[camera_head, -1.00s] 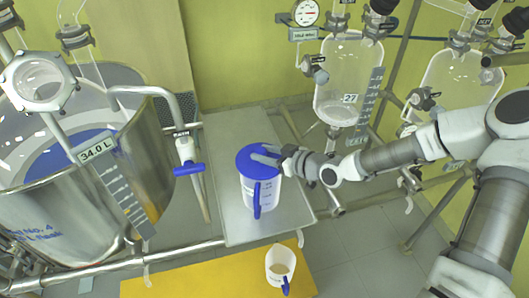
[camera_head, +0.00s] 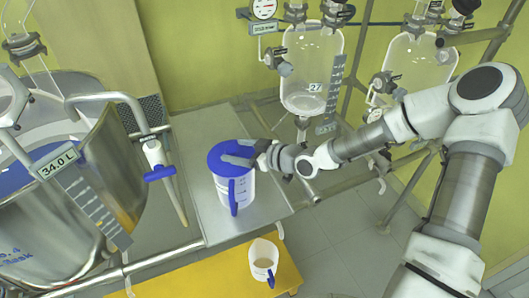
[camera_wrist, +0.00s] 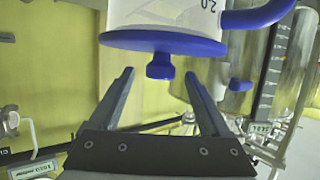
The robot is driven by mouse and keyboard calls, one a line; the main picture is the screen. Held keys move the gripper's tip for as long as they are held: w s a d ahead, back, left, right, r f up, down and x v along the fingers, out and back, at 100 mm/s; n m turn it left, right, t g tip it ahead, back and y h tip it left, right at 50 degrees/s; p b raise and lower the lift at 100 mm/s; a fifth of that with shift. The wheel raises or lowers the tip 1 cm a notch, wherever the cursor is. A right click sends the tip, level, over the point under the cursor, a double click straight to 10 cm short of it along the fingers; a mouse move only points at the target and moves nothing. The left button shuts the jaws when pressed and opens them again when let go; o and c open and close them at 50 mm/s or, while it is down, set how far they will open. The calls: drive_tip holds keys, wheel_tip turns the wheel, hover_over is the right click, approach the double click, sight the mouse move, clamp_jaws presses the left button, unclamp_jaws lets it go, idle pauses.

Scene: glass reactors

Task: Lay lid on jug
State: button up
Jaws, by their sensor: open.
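The jug (camera_head: 240,190) is white and translucent with a blue handle, and stands upright on a grey metal shelf (camera_head: 185,150). The blue lid (camera_head: 222,156) lies across the jug's top and covers it. In the wrist view the lid (camera_wrist: 200,46) also sits against the jug (camera_wrist: 160,12), and its blue knob (camera_wrist: 160,68) points toward my gripper. My gripper (camera_wrist: 160,85) is open, with one finger on each side of the knob and gaps between. In the head view my gripper (camera_head: 248,158) is at the lid's right side.
A smaller white jug (camera_head: 263,254) with a blue handle stands on a yellow surface (camera_head: 210,272) in front. A large steel vessel (camera_head: 110,185) is at the left. Glass reactors (camera_head: 312,70) and metal frame pipes stand behind and to the right.

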drive_tip(key=p+v, duration=0.3)
drive_tip(key=v, duration=1.3)
drive_tip(key=shift+d, duration=0.15)
